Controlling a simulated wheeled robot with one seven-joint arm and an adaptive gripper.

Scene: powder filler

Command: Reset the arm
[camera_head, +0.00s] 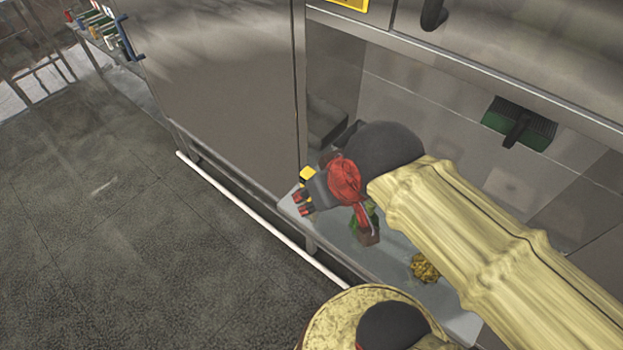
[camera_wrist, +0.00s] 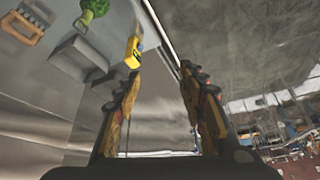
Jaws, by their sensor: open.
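My arm, in a pale yellow sleeve, reaches from the lower right across the opening of the metal cabinet in the head view. My gripper (camera_head: 304,190) is at its end, above the left end of a pale ledge (camera_head: 455,318), and its fingers are seen only in part. In the wrist view my gripper (camera_wrist: 160,78) has its two fingers spread apart, with nothing between them. A yellow item (camera_wrist: 134,53) shows just beyond the left fingertip; I cannot tell whether they touch.
A green and black brush-like item (camera_head: 520,123) is at the cabinet's back right. A yellow clump (camera_head: 425,268) lies on the ledge. A green and brown item (camera_head: 368,228) is partly hidden below my wrist. A white rail (camera_head: 260,220) runs along the cabinet base. Open floor lies left.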

